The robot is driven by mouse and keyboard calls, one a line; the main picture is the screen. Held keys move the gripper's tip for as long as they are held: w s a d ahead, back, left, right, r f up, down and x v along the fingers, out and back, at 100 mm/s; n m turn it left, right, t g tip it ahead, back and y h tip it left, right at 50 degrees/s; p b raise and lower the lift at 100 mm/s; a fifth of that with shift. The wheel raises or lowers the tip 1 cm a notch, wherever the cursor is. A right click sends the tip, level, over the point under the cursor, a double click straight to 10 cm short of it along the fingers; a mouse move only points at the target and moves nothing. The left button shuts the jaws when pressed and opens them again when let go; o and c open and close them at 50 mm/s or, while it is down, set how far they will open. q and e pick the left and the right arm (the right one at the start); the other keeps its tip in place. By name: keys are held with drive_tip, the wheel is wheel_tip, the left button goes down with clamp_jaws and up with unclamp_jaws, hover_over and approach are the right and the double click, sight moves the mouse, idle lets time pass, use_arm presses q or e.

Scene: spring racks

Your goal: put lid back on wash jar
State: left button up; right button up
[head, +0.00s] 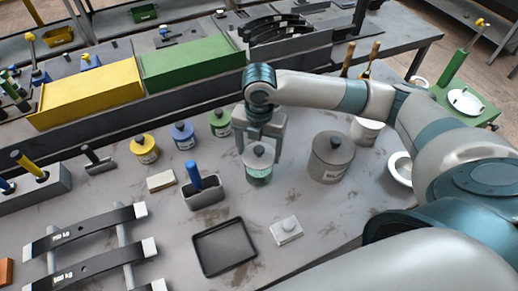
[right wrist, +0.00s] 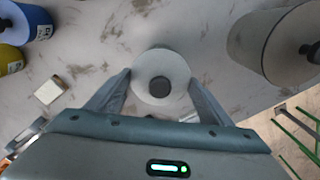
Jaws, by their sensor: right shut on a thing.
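My right gripper (head: 260,151) comes down over a small clear, greenish jar (head: 259,176) near the middle of the table. It is shut on a round pale grey lid (head: 251,160) with a dark knob. In the right wrist view the lid (right wrist: 146,76) sits between the two fingertips (right wrist: 160,85), which touch its sides. The lid is level and over the jar's mouth, on it or just above it; I cannot tell which. From above, the lid hides the jar's mouth. My left gripper is not in view.
A large grey lidded jar (head: 331,160) stands close to the right. Yellow (head: 145,153), blue (head: 184,138) and green (head: 220,126) lidded jars stand to the left.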

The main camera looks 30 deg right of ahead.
drive_tip(key=shift+p, duration=0.45)
idle(0.3)
idle(0.3)
drive_tip(key=o, duration=1.3)
drive_tip(key=shift+c, duration=0.2)
drive_tip(key=shift+o, duration=0.5)
drive_tip(key=shift+r, duration=0.1)
drive_tip(key=shift+r+p, duration=2.35)
drive_tip(key=shift+p, duration=0.45)
drive_tip(key=shift+r, duration=1)
